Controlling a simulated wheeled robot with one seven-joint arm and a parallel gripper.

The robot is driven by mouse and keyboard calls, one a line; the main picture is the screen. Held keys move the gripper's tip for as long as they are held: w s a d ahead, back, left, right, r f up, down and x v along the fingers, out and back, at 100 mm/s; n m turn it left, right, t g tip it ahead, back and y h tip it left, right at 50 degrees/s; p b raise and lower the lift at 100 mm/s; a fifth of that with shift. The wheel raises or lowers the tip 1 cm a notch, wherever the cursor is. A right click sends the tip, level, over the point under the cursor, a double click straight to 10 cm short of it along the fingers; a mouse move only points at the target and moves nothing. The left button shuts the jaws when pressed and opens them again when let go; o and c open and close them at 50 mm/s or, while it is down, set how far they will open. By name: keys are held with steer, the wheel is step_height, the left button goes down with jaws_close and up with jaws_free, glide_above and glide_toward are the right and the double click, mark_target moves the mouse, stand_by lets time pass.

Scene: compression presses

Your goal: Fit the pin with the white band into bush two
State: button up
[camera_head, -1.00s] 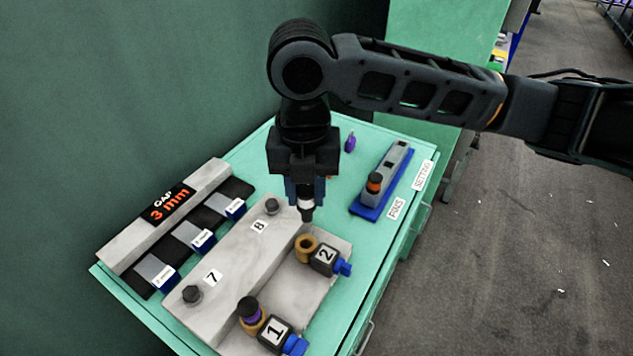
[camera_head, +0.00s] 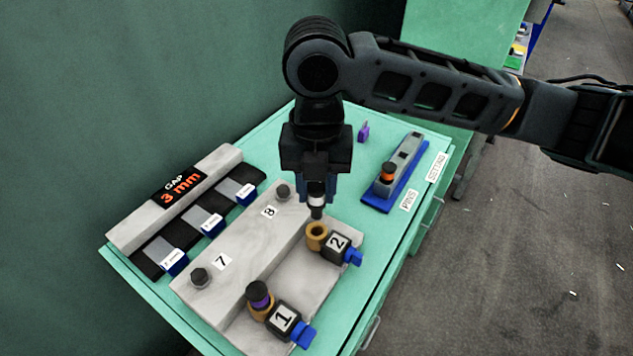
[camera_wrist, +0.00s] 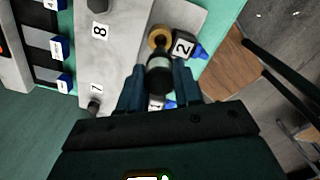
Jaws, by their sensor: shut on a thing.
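My gripper (camera_head: 316,192) is shut on a dark pin with a white band (camera_head: 317,201), held upright with its lower end pointing down. In the wrist view the pin (camera_wrist: 160,72) sits between the two fingers (camera_wrist: 159,88). Bush two (camera_head: 317,237) is a brass ring beside the black block marked 2 (camera_head: 337,243). The pin's lower end is just above bush two, apart from it by a small gap in the head view. In the wrist view the pin covers part of bush two's rim (camera_wrist: 159,35).
Bush one (camera_head: 260,308) holds a purple-banded pin (camera_head: 259,292). An orange-banded pin (camera_head: 388,173) stands in the blue-based pin rack (camera_head: 379,205). A raised grey block (camera_head: 235,250) with bolts 7 and 8 lies left of the bushes. Gauge blocks (camera_head: 210,222) stand further left.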

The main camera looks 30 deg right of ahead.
mark_target(317, 217)
steer(key=shift+f+b, duration=1.05)
steer(key=shift+f, duration=0.65)
steer(key=shift+f+b, duration=1.7)
steer(key=shift+f, duration=0.5)
steer(key=o, duration=1.1)
steer(key=shift+o, duration=0.2)
steer(key=shift+r, duration=0.1)
step_height(317, 217, up, 8)
steer(key=shift+f, duration=0.15)
